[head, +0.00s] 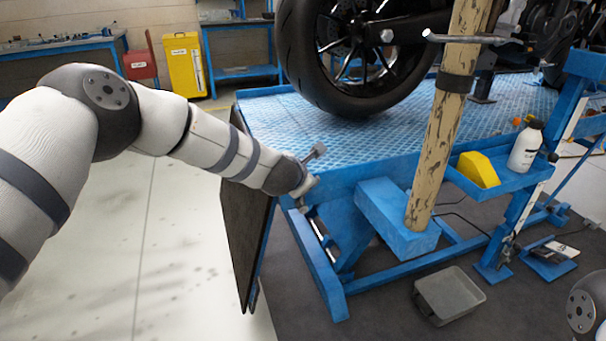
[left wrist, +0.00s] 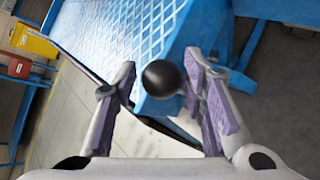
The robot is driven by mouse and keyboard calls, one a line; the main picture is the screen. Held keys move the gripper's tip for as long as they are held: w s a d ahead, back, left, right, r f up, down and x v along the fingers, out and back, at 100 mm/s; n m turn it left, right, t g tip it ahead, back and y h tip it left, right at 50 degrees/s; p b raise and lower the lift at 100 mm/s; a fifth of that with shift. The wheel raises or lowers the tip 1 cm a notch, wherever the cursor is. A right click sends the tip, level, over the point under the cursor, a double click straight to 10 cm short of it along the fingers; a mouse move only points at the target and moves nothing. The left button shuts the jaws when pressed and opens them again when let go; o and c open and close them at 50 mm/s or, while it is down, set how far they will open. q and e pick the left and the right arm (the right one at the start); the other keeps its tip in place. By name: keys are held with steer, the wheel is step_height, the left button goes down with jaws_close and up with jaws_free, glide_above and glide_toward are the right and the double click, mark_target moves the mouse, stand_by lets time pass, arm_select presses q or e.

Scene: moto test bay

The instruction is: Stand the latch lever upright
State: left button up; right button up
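In the left wrist view a round black knob (left wrist: 162,78), apparently the end of the latch lever, sits between the two purple-padded fingers of my left gripper (left wrist: 160,62). The fingers are apart, with a gap at the left of the knob; the right pad is close to it. In the head view my left gripper (head: 308,190) is at the front left corner of the blue lift table (head: 345,172). The lever's shaft and its tilt are hidden there by the gripper and wrist. My right gripper is out of view.
A dark panel (head: 245,220) hangs at the table's left end, under my left arm. A motorcycle wheel (head: 300,60) stands on the table. A wooden post (head: 440,130) rises at the front. A side tray holds a yellow block (head: 478,168) and a white bottle (head: 524,150). A grey bin (head: 449,294) is on the floor.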

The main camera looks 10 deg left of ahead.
arm_select(q)
steer(key=shift+f, duration=0.1)
steer(key=v, duration=1.2)
